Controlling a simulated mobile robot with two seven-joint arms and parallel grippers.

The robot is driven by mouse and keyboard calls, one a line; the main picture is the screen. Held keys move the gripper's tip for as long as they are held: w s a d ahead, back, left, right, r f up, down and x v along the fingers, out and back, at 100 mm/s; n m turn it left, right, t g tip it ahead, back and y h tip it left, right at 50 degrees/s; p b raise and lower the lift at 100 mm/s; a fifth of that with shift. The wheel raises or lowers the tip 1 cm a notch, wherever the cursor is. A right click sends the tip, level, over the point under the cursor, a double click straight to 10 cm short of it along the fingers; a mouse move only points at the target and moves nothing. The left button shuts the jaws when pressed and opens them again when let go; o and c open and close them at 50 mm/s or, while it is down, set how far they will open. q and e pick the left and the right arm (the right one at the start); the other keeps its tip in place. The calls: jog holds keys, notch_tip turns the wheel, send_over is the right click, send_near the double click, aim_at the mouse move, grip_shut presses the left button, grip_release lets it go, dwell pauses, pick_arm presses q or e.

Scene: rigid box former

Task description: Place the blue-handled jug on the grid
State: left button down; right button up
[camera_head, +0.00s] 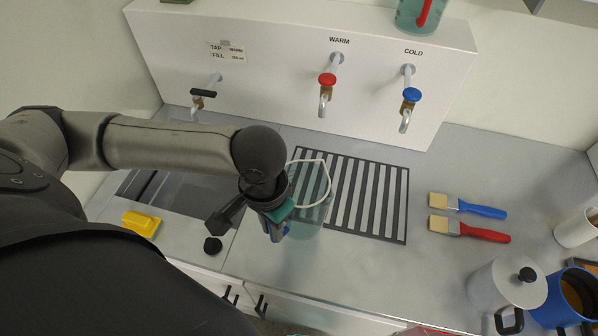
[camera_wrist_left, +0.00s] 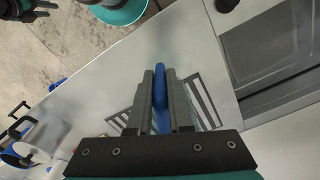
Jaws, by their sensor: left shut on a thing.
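The blue-handled jug (camera_head: 313,212) is clear glass with a pale rim, in front of the left part of the grid in the head view. My left gripper (camera_head: 277,226) is shut on its blue handle, which also shows between the fingers in the left wrist view (camera_wrist_left: 160,88). The jug looks upright; I cannot tell whether its base touches anything. The grid (camera_head: 374,198) is a dark-framed panel of slats set in the grey counter; the jug and gripper partly cover its left side. My right gripper is not clearly seen.
Black (camera_head: 203,93), red (camera_head: 327,80) and blue (camera_head: 411,95) taps stand behind. A red-handled jug (camera_head: 420,14) sits on the ledge. Two brushes (camera_head: 470,207) lie right of the grid; a lidded pot (camera_head: 505,283) and a blue mug (camera_head: 567,296) stand front right. A yellow object (camera_head: 141,223) lies left.

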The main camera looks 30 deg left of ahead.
pick_arm(q)
jog(key=w+a, duration=0.4)
jog(key=w, duration=1.3)
notch_tip(320, 180, down, 7)
jog(key=shift+s+b, duration=0.2)
jog(key=shift+b, duration=0.15)
jog(key=shift+a, duration=0.1)
jog(key=c, duration=1.2)
grip_release()
jog(key=shift+f, duration=0.15)
jog(key=shift+c, duration=0.2)
jog(key=o, duration=0.4)
notch_tip(320, 180, up, 12)
jog(key=p, duration=0.1)
jog(key=shift+r, duration=0.2)
